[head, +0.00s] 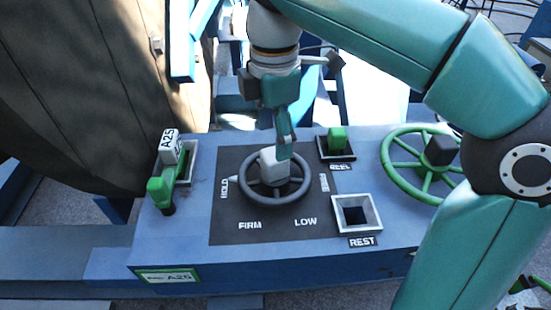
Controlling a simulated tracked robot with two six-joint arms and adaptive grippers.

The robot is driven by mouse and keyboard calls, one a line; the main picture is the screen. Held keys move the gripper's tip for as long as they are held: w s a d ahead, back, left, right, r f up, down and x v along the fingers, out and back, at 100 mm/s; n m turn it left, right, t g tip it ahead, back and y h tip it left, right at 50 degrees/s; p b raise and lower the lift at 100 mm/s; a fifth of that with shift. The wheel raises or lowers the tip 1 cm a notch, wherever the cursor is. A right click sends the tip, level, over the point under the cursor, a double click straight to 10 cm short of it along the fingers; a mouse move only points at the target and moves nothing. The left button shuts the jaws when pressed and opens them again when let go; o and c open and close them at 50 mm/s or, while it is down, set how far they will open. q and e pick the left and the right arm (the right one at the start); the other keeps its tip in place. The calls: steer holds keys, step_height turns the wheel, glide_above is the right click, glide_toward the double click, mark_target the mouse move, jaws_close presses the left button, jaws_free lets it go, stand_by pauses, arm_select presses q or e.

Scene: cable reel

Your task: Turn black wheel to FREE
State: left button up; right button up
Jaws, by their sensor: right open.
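The black wheel (275,200) lies on a dark square plate on the blue console. A pale block-like knob (267,161) stands on its hub. A pale pointer at the wheel's left side is toward the HOLD label (224,188). FIRM and LOW are printed in front of the wheel. A label to its right (324,182) is too small to read surely. My right gripper (285,148) points down at the knob, its fingers open and seen nearly edge-on. I cannot tell whether they touch the knob. My left gripper is not in view.
A green spoked handwheel (390,160) is at the right, partly behind my right arm. A green-handled lever (160,188) is at the left, a green knob (337,138) in a socket behind. An empty square REST socket (372,226) is at front right. The big reel (95,90) fills the upper left.

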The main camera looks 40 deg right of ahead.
mark_target(275, 170)
steer(key=shift+s+f+b, duration=0.1)
steer(key=shift+f+b, duration=0.2)
steer(key=shift+f, duration=2.4)
